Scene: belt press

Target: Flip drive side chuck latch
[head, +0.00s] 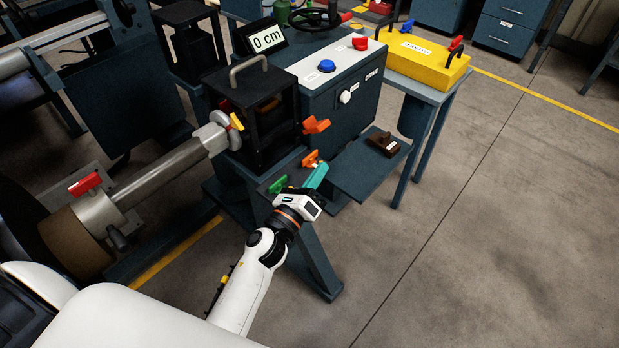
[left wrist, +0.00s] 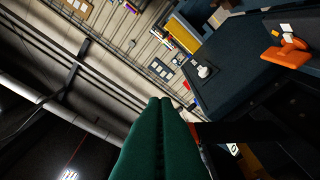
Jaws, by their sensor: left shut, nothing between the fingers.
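The drive side chuck (head: 212,132) is a light metal block at the end of the roll shaft, against a black housing. A small yellow-orange latch (head: 237,121) sits upright on the chuck. An orange handle (head: 316,125) sticks out of the housing's right side; an orange handle also shows at the upper right in the left wrist view (left wrist: 287,50). My left gripper (head: 317,175) has teal fingers pressed together, with nothing between them. It is below the orange handle and apart from it. Its closed fingertips fill the lower middle of the left wrist view (left wrist: 160,103). My right gripper is out of view.
A grey control cabinet (head: 340,90) with blue and red buttons stands behind the housing. A yellow box (head: 422,60) is on a table at the right. Green (head: 278,184) and orange (head: 311,159) knobs are close to my gripper. The floor at the right is open.

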